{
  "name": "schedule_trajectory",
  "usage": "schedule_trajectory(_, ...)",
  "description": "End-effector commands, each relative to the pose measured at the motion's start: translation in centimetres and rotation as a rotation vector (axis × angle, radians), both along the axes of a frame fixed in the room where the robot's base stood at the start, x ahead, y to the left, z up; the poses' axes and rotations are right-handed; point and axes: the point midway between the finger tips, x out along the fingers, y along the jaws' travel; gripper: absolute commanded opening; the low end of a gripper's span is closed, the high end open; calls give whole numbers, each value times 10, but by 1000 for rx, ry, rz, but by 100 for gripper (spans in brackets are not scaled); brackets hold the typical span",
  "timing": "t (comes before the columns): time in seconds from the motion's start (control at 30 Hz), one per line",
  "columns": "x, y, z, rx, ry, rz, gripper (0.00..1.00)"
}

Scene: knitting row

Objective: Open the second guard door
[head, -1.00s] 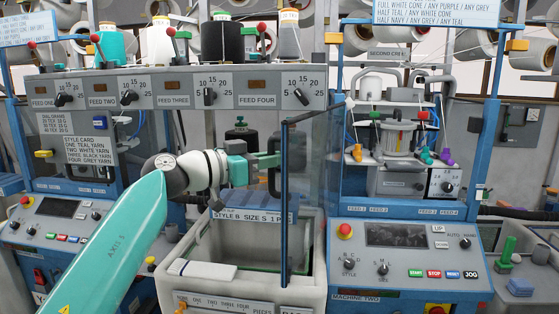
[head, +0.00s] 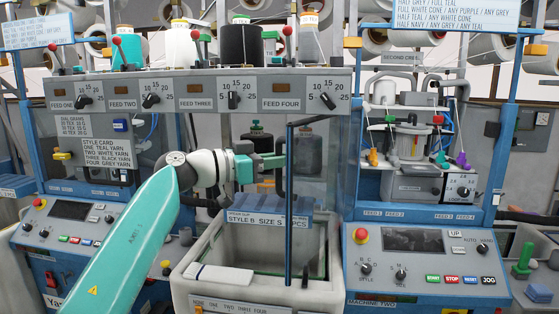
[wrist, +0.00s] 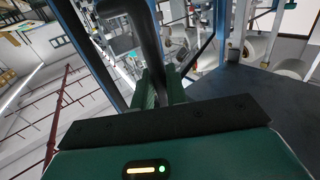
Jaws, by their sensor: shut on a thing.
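A clear guard door with a dark blue edge post (head: 288,205) and a dark top rail stands swung out from the machine, above the grey bin between the two control panels. Its far side meets the blue frame between the machines. My gripper (head: 272,161) is at the door's free edge, shut on its dark handle (head: 284,172). In the wrist view, the green fingers of my gripper (wrist: 161,88) close around the dark handle bar (wrist: 148,45). The fingertips are partly hidden by the bar.
The open bin (head: 206,246) stands below the door. Feed dials with yarn cones above (head: 240,45) line the machine behind my gripper. A control panel (head: 412,240) marked machine two is at the right, another panel (head: 68,211) at the left.

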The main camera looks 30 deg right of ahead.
Motion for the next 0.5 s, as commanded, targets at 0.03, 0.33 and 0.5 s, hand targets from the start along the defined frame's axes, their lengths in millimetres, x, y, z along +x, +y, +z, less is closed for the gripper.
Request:
schedule_trajectory(0.03,0,0,1,-2,1,0,0)
schedule_trajectory(0.33,0,0,1,-2,1,-1,32)
schedule_trajectory(0.5,0,1,1,-2,0,-2,32)
